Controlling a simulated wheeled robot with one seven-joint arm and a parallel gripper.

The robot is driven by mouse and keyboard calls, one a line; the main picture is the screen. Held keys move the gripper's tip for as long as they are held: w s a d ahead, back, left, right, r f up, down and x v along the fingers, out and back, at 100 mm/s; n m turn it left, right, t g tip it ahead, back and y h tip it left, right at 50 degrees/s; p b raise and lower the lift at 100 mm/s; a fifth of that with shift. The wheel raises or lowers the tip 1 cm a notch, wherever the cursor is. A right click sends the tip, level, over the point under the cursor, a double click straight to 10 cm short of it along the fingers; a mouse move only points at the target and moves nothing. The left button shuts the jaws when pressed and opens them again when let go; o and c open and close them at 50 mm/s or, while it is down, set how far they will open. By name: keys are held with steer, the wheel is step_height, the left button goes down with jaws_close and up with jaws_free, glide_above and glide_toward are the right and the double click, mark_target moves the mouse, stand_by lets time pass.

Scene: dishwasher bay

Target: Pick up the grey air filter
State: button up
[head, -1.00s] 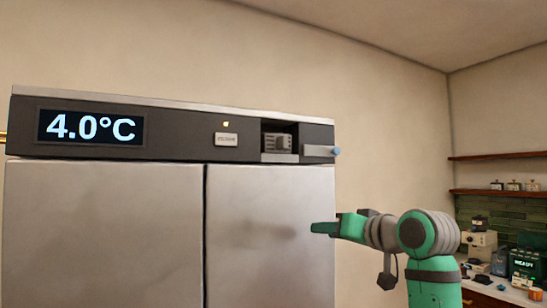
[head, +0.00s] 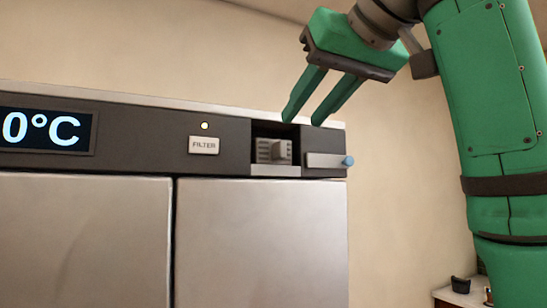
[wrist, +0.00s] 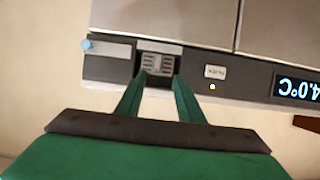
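In the wrist view, the fingertips (wrist: 162,80) lie on either side of the filter's near edge in the picture. I cannot tell whether they touch anything.
A light flap with a blue knob (head: 348,161) is beside the recess on the right. Closed steel doors (head: 262,240) lie below.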

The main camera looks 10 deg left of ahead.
mark_target(284, 144)
steer(key=shift+x, duration=5.3)
steer(key=shift+w+d+r, duration=0.15)
steer(key=shift+w, duration=0.05)
jaws_close()
